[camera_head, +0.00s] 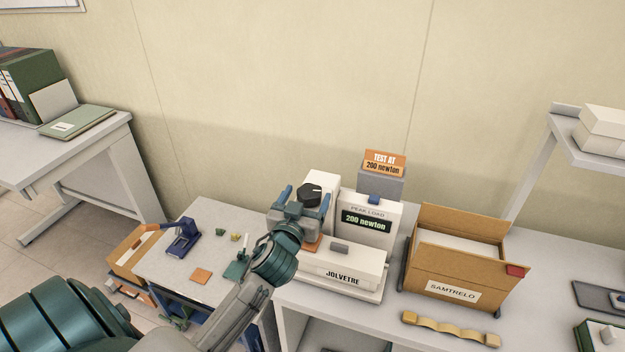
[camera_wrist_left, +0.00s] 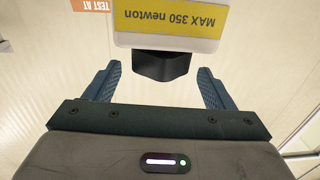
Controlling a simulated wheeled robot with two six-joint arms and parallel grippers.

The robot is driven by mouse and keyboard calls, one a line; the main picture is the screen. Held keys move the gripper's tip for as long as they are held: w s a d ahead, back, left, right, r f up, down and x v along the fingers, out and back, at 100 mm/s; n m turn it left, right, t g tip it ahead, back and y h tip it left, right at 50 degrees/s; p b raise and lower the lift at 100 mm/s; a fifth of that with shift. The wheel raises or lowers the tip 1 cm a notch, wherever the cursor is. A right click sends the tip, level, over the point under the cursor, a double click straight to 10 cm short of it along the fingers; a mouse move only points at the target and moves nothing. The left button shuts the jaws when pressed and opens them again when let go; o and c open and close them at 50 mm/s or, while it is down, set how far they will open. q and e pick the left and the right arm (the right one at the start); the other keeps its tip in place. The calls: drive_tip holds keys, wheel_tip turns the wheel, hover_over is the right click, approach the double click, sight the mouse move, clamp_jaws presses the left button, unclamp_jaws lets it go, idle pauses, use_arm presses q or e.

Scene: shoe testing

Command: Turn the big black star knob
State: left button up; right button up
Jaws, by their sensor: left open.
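The black knob (camera_head: 311,192) is on the upper part of the white testing machine (camera_head: 340,262), whose screen reads "PEAK LOAD 200 newton". My left gripper (camera_head: 306,201) is in front of it, one blue finger on each side in the picture. In the left wrist view the knob (camera_wrist_left: 161,66) appears dark and faceted, below a yellow "MAX 350 newton" label (camera_wrist_left: 175,28). The open left gripper (camera_wrist_left: 159,74) has a gap on both sides of the knob, and its fingers do not touch it. How deep the knob sits between them is hard to tell. My right gripper is not in view.
An orange "TEST AT 200 newton" sign (camera_head: 384,163) stands behind the machine. An open cardboard box (camera_head: 458,287) is to its right, with a yellow wavy piece (camera_head: 450,328) in front. A side table (camera_head: 170,265) at left holds a blue tool (camera_head: 183,238) and small parts.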

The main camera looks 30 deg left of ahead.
sight(312, 185)
use_arm(q)
drive_tip(key=p+x, duration=0.1)
drive_tip(key=x, duration=0.3)
drive_tip(key=shift+r, duration=0.15)
drive_tip(key=shift+w+a+p, duration=0.15)
drive_tip(key=shift+w+p, duration=0.15)
drive_tip(key=shift+w, duration=0.2)
drive_tip(key=c, duration=1)
drive_tip(key=shift+f, duration=0.2)
